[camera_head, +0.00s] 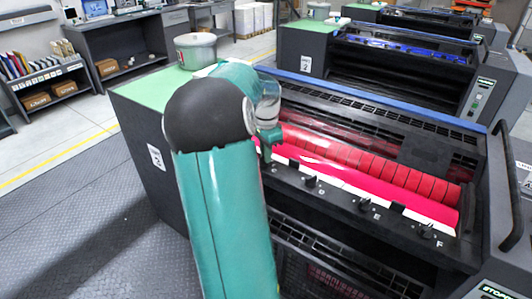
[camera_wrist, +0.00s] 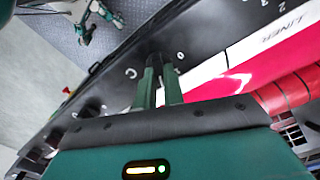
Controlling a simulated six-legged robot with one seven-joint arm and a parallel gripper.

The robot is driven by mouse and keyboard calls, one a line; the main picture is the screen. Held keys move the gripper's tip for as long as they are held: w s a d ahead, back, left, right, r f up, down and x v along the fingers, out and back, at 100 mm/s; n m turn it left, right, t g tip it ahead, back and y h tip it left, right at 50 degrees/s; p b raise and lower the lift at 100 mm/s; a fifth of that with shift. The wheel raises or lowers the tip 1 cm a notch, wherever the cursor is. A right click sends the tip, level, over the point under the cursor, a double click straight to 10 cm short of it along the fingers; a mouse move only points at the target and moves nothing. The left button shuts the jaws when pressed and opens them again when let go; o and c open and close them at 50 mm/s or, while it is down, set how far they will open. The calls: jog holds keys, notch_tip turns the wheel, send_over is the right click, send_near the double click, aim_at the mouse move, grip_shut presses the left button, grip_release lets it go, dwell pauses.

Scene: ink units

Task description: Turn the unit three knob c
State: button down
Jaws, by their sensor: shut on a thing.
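The near dark ink unit (camera_head: 375,155) has a row of black knobs along its front ledge. My gripper (camera_head: 266,152) is down at the left part of this row, and my teal arm hides part of it. In the wrist view, the two green fingers of my gripper (camera_wrist: 159,82) are closed around a dark knob (camera_wrist: 157,60) beside a white letter C. The fingers hide most of the knob, so its pointing direction cannot be told.
Other knobs (camera_head: 364,205) stand to the right along the ledge, behind which lie red rollers (camera_head: 400,175) and a magenta sheet (camera_head: 345,180). A raised dark side frame (camera_head: 498,200) bounds the right. A grey bucket (camera_head: 196,50) stands on the green top. Open floor (camera_head: 85,215) lies left.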

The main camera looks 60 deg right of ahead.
jog(key=n, duration=0.4)
jog(key=shift+n, duration=0.3)
jog(key=n, duration=0.4)
jog(key=shift+w+n, duration=0.15)
jog(key=shift+n, duration=0.25)
jog(key=shift+r, duration=0.1)
jog(key=c, duration=1.5)
grip_release()
notch_tip(320, 180, up, 14)
